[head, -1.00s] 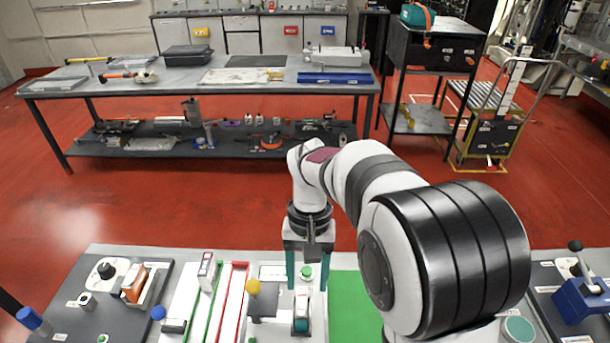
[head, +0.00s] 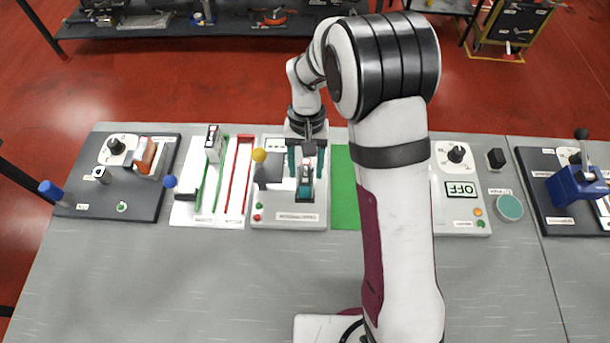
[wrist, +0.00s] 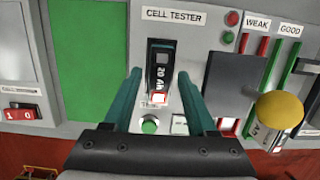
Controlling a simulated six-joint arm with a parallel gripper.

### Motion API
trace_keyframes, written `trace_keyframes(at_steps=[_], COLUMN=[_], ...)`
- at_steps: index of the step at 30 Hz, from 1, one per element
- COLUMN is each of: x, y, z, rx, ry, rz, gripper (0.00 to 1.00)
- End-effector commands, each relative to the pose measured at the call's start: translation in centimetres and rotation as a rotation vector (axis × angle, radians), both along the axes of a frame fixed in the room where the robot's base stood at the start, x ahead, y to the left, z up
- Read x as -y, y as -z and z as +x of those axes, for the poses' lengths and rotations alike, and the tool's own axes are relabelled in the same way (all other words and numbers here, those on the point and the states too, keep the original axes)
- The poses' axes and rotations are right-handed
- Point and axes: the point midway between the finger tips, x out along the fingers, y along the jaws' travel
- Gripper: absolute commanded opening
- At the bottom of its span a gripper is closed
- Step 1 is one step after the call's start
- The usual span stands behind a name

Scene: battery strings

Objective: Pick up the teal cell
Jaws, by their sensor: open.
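The teal cell (head: 305,190) stands in the slot of the cell tester (head: 285,222). In the wrist view the cell (wrist: 160,62) shows a dark face with a "20 Ah" label and a white and red patch at its near end. My gripper (head: 306,172) is open above the tester, its teal fingers pointing down. In the wrist view the fingertips (wrist: 158,75) lie on either side of the cell, with a gap at each side. I cannot tell how far down beside the cell they reach.
A yellow ball-topped lever (head: 259,156) stands left of the cell. Further left are the WEAK and GOOD racks (head: 237,190), with one cell (head: 214,145) standing there. A green mat (head: 343,185) lies right of the tester. The front of the table (head: 200,290) is clear.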

Motion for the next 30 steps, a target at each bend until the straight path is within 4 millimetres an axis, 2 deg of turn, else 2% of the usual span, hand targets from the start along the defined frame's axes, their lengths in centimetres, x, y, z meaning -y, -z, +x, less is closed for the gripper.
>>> trace_keyframes(at_steps=[1, 9, 11, 17, 30], x=[0.0, 0.0, 0.0, 0.0, 0.0], y=[0.0, 0.0, 0.0, -0.2, -3.8], z=[0.0, 0.0, 0.0, 0.0, 0.1], rx=[0.000, 0.000, 0.000, 0.002, 0.003], ry=[0.000, 0.000, 0.000, 0.000, 0.000], rz=[0.000, 0.000, 0.000, 0.001, 0.001], gripper=[0.57, 0.09, 0.00, 0.00, 0.00])
